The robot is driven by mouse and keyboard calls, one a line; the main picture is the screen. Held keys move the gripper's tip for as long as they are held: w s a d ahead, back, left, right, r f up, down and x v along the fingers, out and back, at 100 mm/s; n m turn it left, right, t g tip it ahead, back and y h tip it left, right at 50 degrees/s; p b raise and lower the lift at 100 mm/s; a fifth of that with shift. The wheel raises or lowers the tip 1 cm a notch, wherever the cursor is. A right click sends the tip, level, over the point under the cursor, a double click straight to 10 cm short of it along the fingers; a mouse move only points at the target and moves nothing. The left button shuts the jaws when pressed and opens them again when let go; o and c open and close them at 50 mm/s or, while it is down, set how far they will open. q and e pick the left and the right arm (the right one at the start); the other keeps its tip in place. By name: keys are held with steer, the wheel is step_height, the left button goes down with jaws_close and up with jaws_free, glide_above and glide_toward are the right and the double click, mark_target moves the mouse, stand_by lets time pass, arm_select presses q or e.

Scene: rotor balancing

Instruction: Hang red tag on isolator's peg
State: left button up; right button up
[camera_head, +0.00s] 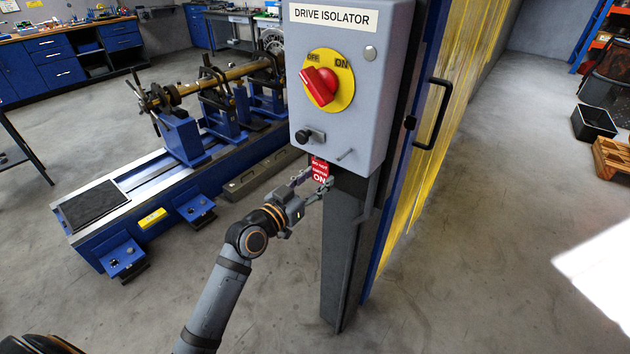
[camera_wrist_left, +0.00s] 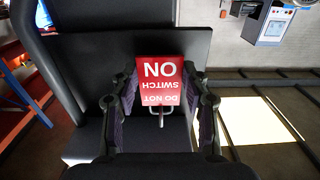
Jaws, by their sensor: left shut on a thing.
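The red tag (camera_head: 319,170), lettered in white, is held upright between the fingertips of my left gripper (camera_head: 311,182), just below the grey isolator box (camera_head: 372,105). The isolator's thin peg (camera_head: 345,154) sticks out low on the box front, up and right of the tag, and looks bare. The red rotary switch (camera_head: 320,86) points toward OFF.
A black knob (camera_head: 308,135) juts from the box left of the peg. The dark post (camera_head: 342,250) stands under the box. A blue balancing machine (camera_head: 150,195) is at left, a yellow curtain (camera_head: 440,110) at right. The floor in front is clear.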

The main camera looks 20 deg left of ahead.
arm_select(q)
steer(key=o, duration=1)
steer(key=shift+c, duration=0.2)
steer(key=shift+s, duration=0.1)
steer(key=v, duration=0.7)
steer(key=shift+s+a, duration=0.1)
steer(key=shift+s, duration=0.05)
